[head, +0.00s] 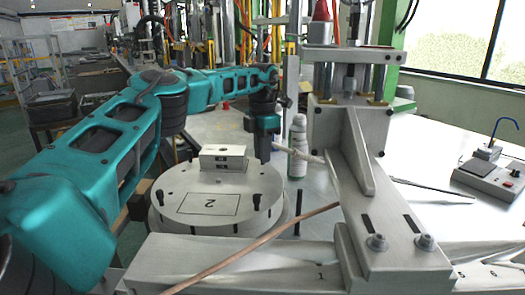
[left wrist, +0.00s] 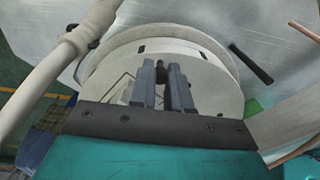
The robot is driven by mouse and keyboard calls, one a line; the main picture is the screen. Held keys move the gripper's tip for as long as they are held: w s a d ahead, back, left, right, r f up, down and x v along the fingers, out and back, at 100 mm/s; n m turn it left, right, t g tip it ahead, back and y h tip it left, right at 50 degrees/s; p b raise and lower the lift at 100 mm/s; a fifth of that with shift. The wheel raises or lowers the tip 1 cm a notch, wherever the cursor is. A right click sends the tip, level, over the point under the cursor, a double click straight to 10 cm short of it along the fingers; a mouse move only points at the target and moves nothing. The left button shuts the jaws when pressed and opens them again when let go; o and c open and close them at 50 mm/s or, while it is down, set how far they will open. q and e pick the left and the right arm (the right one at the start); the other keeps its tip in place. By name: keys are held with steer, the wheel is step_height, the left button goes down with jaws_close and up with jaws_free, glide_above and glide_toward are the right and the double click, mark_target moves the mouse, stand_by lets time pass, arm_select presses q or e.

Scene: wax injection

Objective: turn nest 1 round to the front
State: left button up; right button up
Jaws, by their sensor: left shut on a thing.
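The round grey turntable (head: 180,222) stands on the bench in the head view. The nest facing front is an empty outlined rectangle marked 2 (head: 209,204). A grey metal block (head: 223,158) sits on the far half; no nest 1 label is readable. Short black pegs, such as the right one (head: 257,200), stand near the rim. My left gripper (head: 264,158) points down at the turntable's far right edge. In the left wrist view its fingers (left wrist: 161,75) are shut on a black peg (left wrist: 160,73) near the rim of the turntable (left wrist: 215,85). My right gripper is not in view.
A grey press (head: 350,125) with a long arm stands just right of the turntable. A brown rod (head: 255,245) slants across the front. A control box (head: 490,180) is at far right.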

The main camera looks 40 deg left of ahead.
arm_select(q)
jaws_close()
